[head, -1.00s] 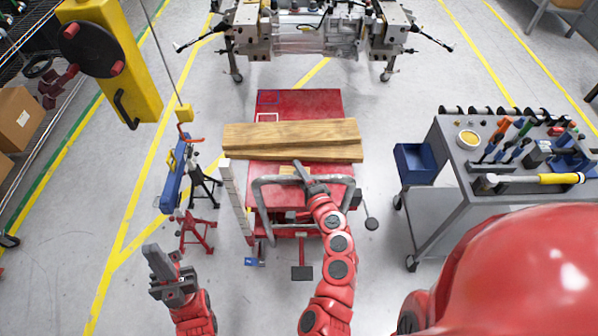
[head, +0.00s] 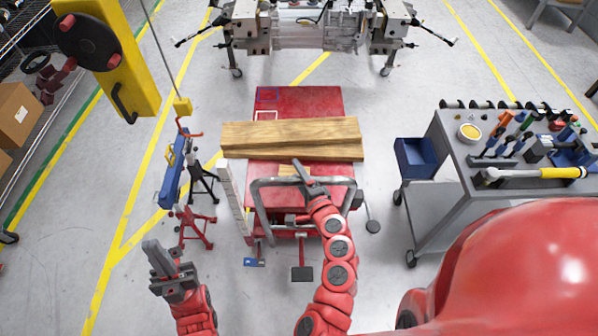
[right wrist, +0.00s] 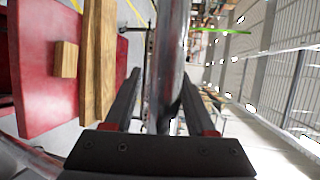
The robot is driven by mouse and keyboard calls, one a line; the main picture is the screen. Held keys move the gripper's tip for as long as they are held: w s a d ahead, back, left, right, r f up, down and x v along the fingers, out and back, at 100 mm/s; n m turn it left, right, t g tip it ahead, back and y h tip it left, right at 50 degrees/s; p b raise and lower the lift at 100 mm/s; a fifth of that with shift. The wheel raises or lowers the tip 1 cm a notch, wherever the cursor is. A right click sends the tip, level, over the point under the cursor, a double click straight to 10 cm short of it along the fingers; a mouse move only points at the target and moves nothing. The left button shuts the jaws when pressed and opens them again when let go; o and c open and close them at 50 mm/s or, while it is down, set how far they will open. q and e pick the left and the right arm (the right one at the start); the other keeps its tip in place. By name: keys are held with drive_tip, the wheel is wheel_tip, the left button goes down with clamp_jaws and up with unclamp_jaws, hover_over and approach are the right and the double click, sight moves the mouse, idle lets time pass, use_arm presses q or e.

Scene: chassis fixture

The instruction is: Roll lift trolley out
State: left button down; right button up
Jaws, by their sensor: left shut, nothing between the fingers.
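The red lift trolley (head: 320,101) stands in the middle of the head view, with wooden boards (head: 290,137) lying across its top. Its grey tubular handle (head: 262,184) faces me at the near end. My right gripper (head: 303,176) is at the top bar of the handle. In the right wrist view the handle bar (right wrist: 169,60) runs between the two fingers of my right gripper (right wrist: 160,92), which stand apart with a gap visible beside the bar. My left gripper (head: 153,249) is shut and empty, left of the trolley and apart from it.
A chassis on a wheeled stand (head: 310,36) is beyond the trolley. A tool cart (head: 465,215) stands at the right. Red jack stands (head: 192,224), a hanging blue tool (head: 173,170) and a yellow column (head: 125,60) are at the left. Floor between trolley and cart is mostly clear.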

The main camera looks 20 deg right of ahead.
drive_tip(key=shift+w, duration=0.1)
drive_tip(key=shift+s+r, duration=0.15)
drive_tip(key=shift+s, duration=0.05)
drive_tip(key=shift+b+v, duration=0.8)
drive_tip(key=shift+v, duration=5.15)
